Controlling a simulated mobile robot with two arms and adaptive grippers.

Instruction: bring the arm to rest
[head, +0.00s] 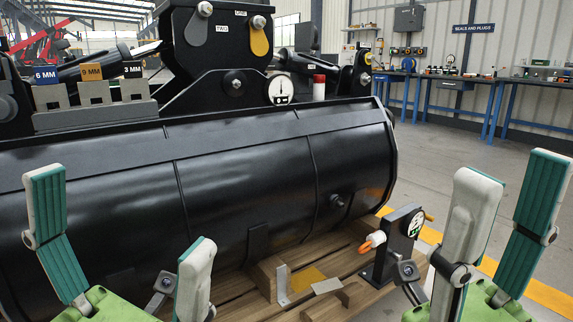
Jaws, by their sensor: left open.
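My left gripper (122,207) is at the lower left, in front of the black drum-shaped attachment (250,185). Its two fingers, with teal pads, stand wide apart with nothing between them. My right gripper (512,168) is at the lower right, its fingers pointing up and spread apart. Only floor and background show between them. Neither gripper is seen holding anything. The lower parts of both grippers are cut off by the bottom edge.
A wooden pallet (385,292) under the drum carries a dark post with a gauge (400,240) and an orange-tipped fitting (371,241). Labelled blocks (92,92) sit on top at left. Blue-legged workbenches (455,85) stand along the back wall. Open floor lies at right.

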